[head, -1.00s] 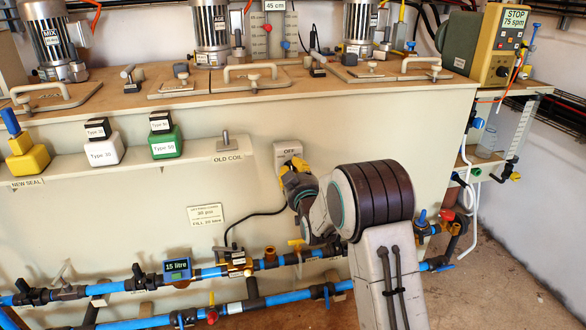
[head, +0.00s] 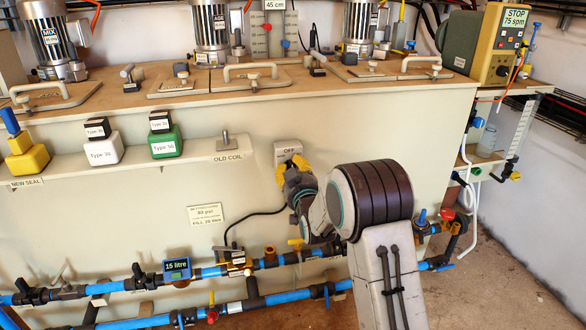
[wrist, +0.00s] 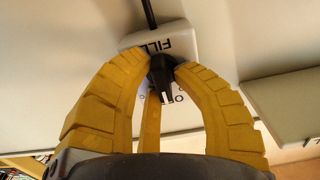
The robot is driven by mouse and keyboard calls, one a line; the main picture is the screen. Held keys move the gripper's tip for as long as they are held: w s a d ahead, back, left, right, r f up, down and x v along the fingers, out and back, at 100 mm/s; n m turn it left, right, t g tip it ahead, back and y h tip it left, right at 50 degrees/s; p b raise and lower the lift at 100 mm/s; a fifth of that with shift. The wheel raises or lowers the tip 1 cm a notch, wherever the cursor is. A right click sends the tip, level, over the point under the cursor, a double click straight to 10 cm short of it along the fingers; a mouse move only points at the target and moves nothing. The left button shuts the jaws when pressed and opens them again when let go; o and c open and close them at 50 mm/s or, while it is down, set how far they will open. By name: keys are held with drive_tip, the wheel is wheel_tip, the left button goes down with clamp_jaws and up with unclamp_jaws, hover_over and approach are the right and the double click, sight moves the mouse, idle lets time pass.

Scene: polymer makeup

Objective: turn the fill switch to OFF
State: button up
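The fill switch is a pale box (head: 288,150) on the tank's front wall, with OFF on its upper edge in the head view. In the wrist view, the box (wrist: 187,42) shows FILL upside down and part of OFF. Its black knob (wrist: 162,70) sits between the yellow fingertips. My gripper (wrist: 163,72) is closed around the knob, with fingers on both sides and another behind. In the head view, my gripper (head: 288,176) is at the box's lower part and hides the knob.
A ledge (head: 130,168) with yellow, white and green blocks runs left of the switch. Blue pipes (head: 210,272) with valves and a 15 litre meter (head: 177,269) run below. A black cable (head: 250,215) hangs beside my gripper. Open floor (head: 500,280) lies at right.

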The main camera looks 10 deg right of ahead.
drive_tip(key=o, duration=0.3)
drive_tip(key=shift+o, duration=0.2)
drive_tip(key=shift+f, duration=0.1)
drive_tip(key=s, duration=1.2)
drive_tip(key=s+r+g+p, duration=0.3)
drive_tip(key=s+r+p, duration=0.1)
drive_tip(key=r+p, duration=0.55)
drive_tip(key=s+r+g+p, duration=0.3)
drive_tip(key=s+r+p, duration=0.1)
drive_tip(key=r+p, duration=0.55)
drive_tip(key=s+r+g+p, duration=0.4)
drive_tip(key=s+r+p, duration=0.6)
drive_tip(key=s+p, duration=0.1)
drive_tip(key=s+r+g+p, duration=0.4)
drive_tip(key=s+r+p, duration=0.6)
drive_tip(key=s+p, duration=0.2)
drive_tip(key=shift+s+a, duration=0.15)
drive_tip(key=shift+s, duration=0.85)
